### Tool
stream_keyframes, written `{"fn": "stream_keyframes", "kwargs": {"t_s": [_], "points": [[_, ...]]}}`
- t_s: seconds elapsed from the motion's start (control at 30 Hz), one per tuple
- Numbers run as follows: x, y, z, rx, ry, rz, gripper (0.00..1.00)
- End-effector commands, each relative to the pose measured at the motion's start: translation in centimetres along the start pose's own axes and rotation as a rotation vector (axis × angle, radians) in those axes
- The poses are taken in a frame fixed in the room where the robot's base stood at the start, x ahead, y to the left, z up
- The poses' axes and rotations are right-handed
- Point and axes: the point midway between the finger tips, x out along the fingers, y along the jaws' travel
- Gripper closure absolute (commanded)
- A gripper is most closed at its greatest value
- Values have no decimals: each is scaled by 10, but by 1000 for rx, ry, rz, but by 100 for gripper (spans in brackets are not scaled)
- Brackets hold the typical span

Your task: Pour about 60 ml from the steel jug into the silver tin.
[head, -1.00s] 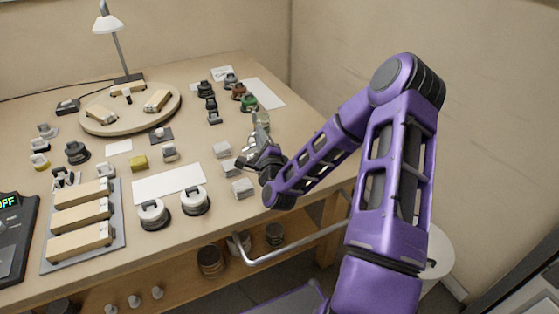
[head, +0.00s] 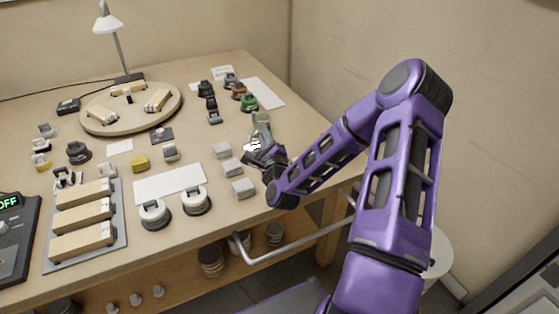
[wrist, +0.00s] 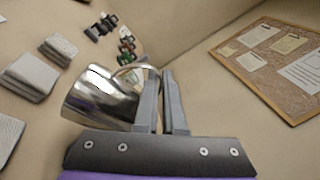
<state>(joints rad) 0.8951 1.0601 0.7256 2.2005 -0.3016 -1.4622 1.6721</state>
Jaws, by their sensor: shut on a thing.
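The shiny steel jug (wrist: 103,98) is beside my fingers in the wrist view. My gripper (wrist: 164,75) is shut on its handle (wrist: 138,68). In the head view my gripper (head: 261,140) is above the right part of the bench, and only a bright bit of the jug (head: 253,147) shows beside it. The jug's mouth and contents are hidden, and I cannot tell how far it is tilted. I cannot make out the silver tin for certain; a small grey-green object (head: 261,117) shows just behind my gripper and is partly covered.
Pale blocks (head: 222,150) stand close to the left of my gripper. Several dark, brown and green small items (head: 239,91) stand behind it. A white sheet (head: 170,183), a round wooden board (head: 130,115) and a tray of wooden blocks (head: 118,250) lie farther left. A rail (head: 300,246) runs along the front.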

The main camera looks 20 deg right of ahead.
Motion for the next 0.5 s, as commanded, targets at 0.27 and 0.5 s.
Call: {"fn": "stream_keyframes", "kwargs": {"t_s": [0.27,0.5], "points": [[0,-2,0,15,-1,-3,100],[0,-4,0,31,0,-4,100]]}}
